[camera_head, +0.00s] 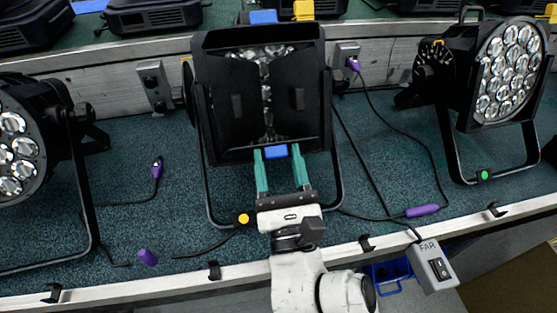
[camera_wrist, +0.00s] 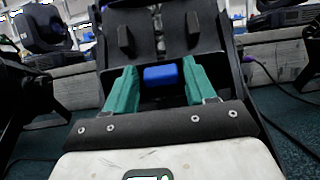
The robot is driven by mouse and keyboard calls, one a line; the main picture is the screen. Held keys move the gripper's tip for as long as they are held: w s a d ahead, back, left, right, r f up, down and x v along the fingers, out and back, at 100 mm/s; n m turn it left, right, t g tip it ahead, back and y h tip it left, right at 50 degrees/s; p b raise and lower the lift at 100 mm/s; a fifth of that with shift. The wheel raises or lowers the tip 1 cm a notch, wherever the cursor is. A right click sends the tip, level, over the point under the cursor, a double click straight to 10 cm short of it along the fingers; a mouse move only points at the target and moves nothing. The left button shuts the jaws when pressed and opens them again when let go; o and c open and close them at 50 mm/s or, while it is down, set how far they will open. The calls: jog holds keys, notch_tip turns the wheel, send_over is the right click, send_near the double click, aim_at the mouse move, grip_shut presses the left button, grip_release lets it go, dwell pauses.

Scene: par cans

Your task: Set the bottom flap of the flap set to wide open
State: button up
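The flap set (camera_head: 232,120) is on the middle par can, black, with lens cells showing in a strip between its left and right flaps. The bottom flap (camera_head: 235,156) is black, low on the front, with a blue tab (camera_head: 276,151) at its edge; the tab also shows in the wrist view (camera_wrist: 161,76). Its exact angle is hard to tell. The top flap (camera_head: 225,38) carries another blue tab (camera_head: 263,17). My gripper (camera_head: 279,160) is open, its two teal fingers on either side of the bottom tab. In the wrist view (camera_wrist: 160,82) small gaps show between tab and fingers.
Other par cans stand at left (camera_head: 20,150) and right (camera_head: 510,70). The middle can's black yoke (camera_head: 340,185) surrounds the flaps. Cables and purple connectors (camera_head: 422,210) lie on the teal surface. A grey switch box marked FAR (camera_head: 433,265) hangs at the front rail.

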jog(key=c, duration=0.8)
jog(key=f+t+b, duration=0.1)
jog(key=b, duration=0.4)
jog(key=shift+s+d+f, duration=0.1)
jog(key=b, duration=0.4)
jog(key=f+t+b, duration=0.1)
jog(key=b, duration=0.3)
jog(key=shift+s+t+y, duration=0.2)
jog(key=shift+t+y, duration=0.1)
jog(key=shift+y, duration=0.1)
jog(key=shift+r+b, duration=0.15)
jog(key=shift+b, duration=0.6)
jog(key=o, duration=1.1)
jog(key=shift+s, duration=0.1)
